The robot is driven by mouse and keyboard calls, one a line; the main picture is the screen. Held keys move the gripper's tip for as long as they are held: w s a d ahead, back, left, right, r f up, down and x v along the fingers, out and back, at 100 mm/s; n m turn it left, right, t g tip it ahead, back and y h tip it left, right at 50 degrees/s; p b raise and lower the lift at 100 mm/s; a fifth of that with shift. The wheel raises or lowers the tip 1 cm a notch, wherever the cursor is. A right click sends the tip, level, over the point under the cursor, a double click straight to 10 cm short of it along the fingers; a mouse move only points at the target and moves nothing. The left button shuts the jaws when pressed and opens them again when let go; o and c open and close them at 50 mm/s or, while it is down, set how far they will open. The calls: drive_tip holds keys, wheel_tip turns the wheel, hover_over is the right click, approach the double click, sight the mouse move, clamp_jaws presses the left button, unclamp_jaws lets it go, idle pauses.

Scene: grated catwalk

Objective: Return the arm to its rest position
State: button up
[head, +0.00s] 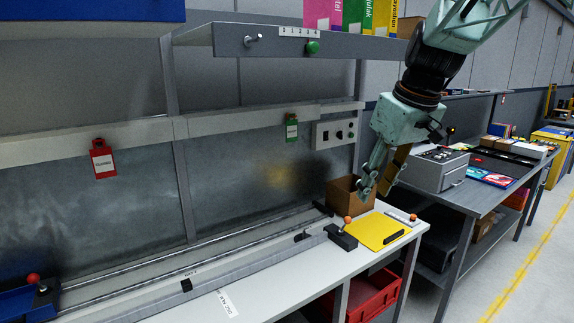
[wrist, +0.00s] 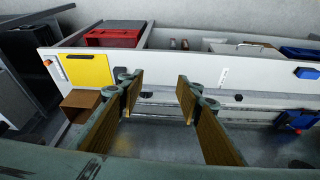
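My teal arm reaches down from the upper right in the head view. My gripper (head: 377,190) hangs above the right end of the white workbench (head: 265,285), in front of the open cardboard box (head: 350,193). In the wrist view my gripper (wrist: 157,78) has its two tan-padded fingers well apart, with nothing between them. It is open and empty. It appears clear of the bench top. Nothing in either view marks a rest position.
A yellow sheet (head: 376,231) and an orange-knobbed lever (head: 346,236) lie below my gripper. A shelf (head: 300,42) with colourful binders overhangs at upper left of the arm. A grey control box (head: 435,169) stands on the right-hand table. A red crate (head: 372,296) sits under the bench.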

drive_tip(key=s+f+m+h, duration=0.1)
drive_tip(key=s+m, duration=0.4)
drive_tip(key=s, duration=3.5)
drive_tip(key=shift+a+f+m+t+h, duration=0.3)
drive_tip(key=shift+f, duration=0.15)
drive_tip(key=shift+w, duration=0.1)
